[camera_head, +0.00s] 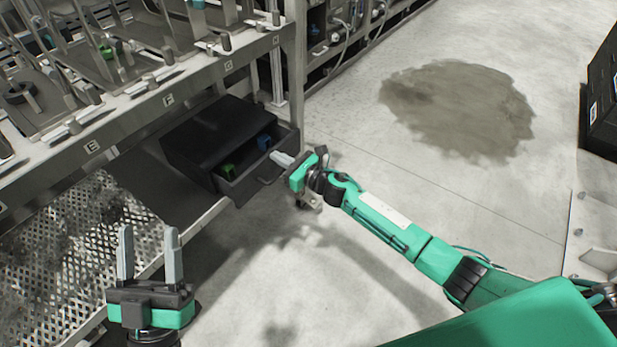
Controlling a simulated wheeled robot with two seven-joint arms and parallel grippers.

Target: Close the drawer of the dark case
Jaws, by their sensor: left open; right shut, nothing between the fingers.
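The dark case (212,128) sits on a low shelf of the metal rack. Its drawer (263,172) is pulled part way out toward the floor side. A green item (228,171) and a blue item (263,141) show inside the drawer. My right gripper (279,158) is shut and empty, its fingertips at the right end of the drawer front, above the drawer's handle (268,181). I cannot tell whether they touch the drawer. My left gripper (149,243) is open and empty, pointing up in the lower left, apart from the case.
The rack's upper rail (150,105) carries lettered labels and runs above the case. A perforated metal panel (75,245) lies left of my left gripper. Black boxes (603,95) stand at the far right. The floor has a dark stain (460,108) and is otherwise open.

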